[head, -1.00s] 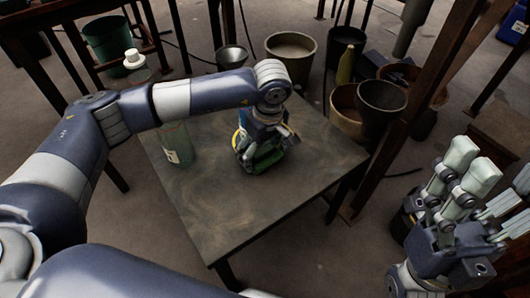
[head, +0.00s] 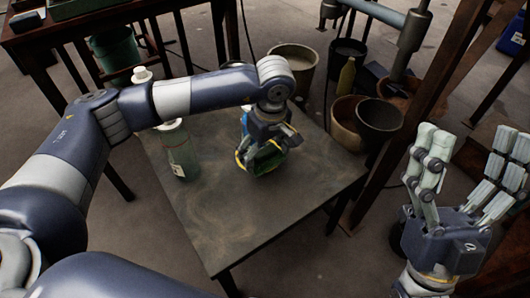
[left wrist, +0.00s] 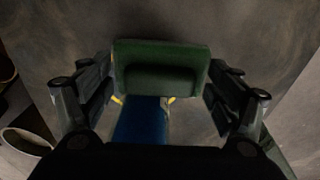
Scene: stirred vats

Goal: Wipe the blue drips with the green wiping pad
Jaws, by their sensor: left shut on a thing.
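My left gripper (head: 264,150) is shut on the green wiping pad (head: 270,162), low over the grey table. In the left wrist view the pad (left wrist: 160,68) is a dark green block between the two fingers. A blue thing (left wrist: 140,122) shows just below it there; I cannot tell whether it is part of the pad or separate. Whether the pad touches the table is unclear. No blue drips can be made out on the visible tabletop. My right gripper (head: 466,155) is open and empty, off the table's right side.
The grey table (head: 225,220) has bare room at the front and right. Buckets (head: 380,122) and a wooden post (head: 410,120) stand beyond the right side.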

